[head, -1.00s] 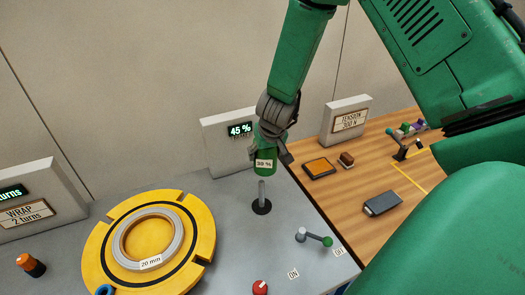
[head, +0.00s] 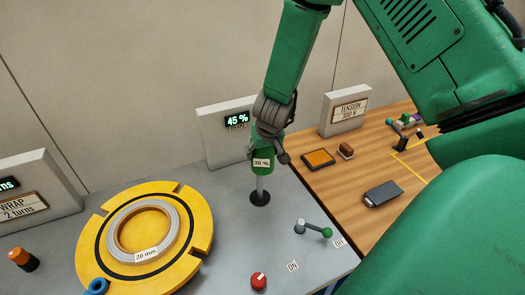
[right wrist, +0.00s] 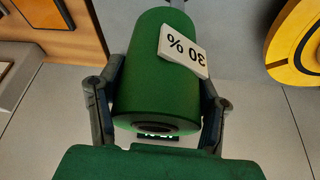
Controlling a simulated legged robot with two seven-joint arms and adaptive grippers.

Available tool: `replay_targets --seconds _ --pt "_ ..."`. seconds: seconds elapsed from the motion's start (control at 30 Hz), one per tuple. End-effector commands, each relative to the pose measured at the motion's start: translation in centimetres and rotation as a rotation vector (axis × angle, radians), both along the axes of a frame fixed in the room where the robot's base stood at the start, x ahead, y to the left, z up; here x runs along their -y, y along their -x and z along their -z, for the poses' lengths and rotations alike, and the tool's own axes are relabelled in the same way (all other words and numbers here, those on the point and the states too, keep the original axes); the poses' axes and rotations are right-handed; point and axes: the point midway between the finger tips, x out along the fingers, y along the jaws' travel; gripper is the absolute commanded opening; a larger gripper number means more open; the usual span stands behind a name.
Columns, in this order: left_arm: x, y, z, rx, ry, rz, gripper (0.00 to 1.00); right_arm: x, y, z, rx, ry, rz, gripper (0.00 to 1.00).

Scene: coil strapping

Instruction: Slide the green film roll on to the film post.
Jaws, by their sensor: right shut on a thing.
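The green film roll (head: 263,158), with a "30 %" label, is upright in my right gripper (head: 268,145), just over the film post (head: 260,187). The post is a thin grey rod on a round black base. In the head view the roll's lower end meets the top of the post; I cannot tell how far the post is inside. In the right wrist view the fingers of the gripper (right wrist: 157,110) are shut on both sides of the roll (right wrist: 170,75), with its hollow core end toward the camera. My left gripper is not in view.
A yellow turntable (head: 90,245) with a grey "20 mm" coil (head: 120,222) is at left. A lever (head: 312,228) and red knob (head: 258,282) are in front of the post. A "45 %" display panel (head: 212,140) stands behind. A wooden table (head: 360,170) is at right.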

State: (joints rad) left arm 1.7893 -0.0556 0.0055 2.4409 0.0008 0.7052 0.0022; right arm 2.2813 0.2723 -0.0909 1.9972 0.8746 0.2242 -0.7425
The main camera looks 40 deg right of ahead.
Motion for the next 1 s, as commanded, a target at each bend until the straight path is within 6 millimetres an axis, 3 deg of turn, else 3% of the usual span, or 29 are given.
replay_targets --seconds 1.0 --pt "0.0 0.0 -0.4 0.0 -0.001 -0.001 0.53 -1.8 0.0 -0.2 0.004 0.015 -0.005 0.07"
